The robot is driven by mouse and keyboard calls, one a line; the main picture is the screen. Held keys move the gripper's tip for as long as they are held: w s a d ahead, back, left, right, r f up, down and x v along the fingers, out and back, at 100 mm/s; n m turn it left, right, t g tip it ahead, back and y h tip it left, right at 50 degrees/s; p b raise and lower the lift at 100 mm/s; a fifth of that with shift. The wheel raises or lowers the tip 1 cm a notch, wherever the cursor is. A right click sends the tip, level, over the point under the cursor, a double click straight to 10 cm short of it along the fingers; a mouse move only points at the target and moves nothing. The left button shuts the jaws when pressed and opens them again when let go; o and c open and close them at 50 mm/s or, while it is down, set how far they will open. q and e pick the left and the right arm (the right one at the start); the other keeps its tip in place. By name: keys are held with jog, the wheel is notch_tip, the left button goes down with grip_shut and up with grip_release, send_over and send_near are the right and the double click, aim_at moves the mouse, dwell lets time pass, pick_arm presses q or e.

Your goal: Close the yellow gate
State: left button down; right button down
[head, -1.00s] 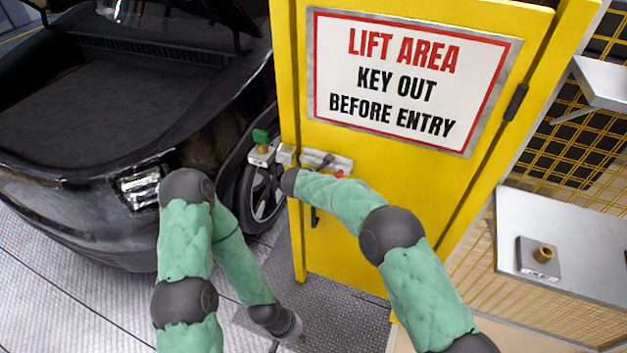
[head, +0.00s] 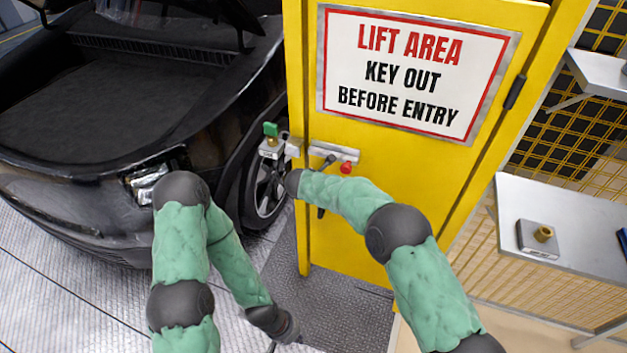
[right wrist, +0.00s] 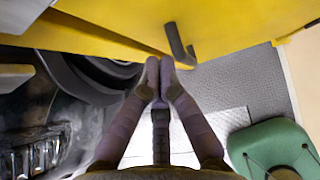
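The yellow gate (head: 390,190) stands upright in the middle of the head view, with a "LIFT AREA" sign on it. A latch bar (head: 325,150), a red knob (head: 346,168) and a small box with a green key (head: 271,129) sit by its left edge. In the right wrist view the gate (right wrist: 245,22) fills the top, with a dark hooked handle (right wrist: 179,45). My right gripper (right wrist: 159,66) has its fingertips together, just left of the handle, with nothing seen between them; the arm hides it in the head view. My left gripper (head: 291,330) hangs low near the floor, its fingers unclear.
A black car (head: 90,130) with its bonnet raised stands left of the gate, its front wheel (head: 268,190) close by the gate's edge. A shelf (head: 585,225) bearing a small brass-fitted block (head: 538,239) stands at the right. Grey floor plates lie below.

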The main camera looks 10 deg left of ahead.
jog(key=p+v, duration=0.2)
jog(key=v, duration=0.7)
jog(key=d+f+n, duration=1)
jog(key=d+f, duration=0.2)
jog(key=s+d+f+n+g+y, duration=0.1)
jog(key=s+d+f+n+g, duration=0.2)
jog(key=s+d+f+n, duration=0.45)
jog(key=s+d+f+n+g+y, duration=0.1)
jog(key=s+f+n, duration=0.3)
jog(key=s+n, duration=0.4)
jog(key=s+d+f+n+g+y, duration=0.1)
jog(key=s+f+n+g+y, duration=0.2)
jog(key=s+n, duration=0.6)
jog(key=s+f+g, duration=0.1)
jog(key=s, duration=0.9)
jog(key=shift+g, duration=0.3)
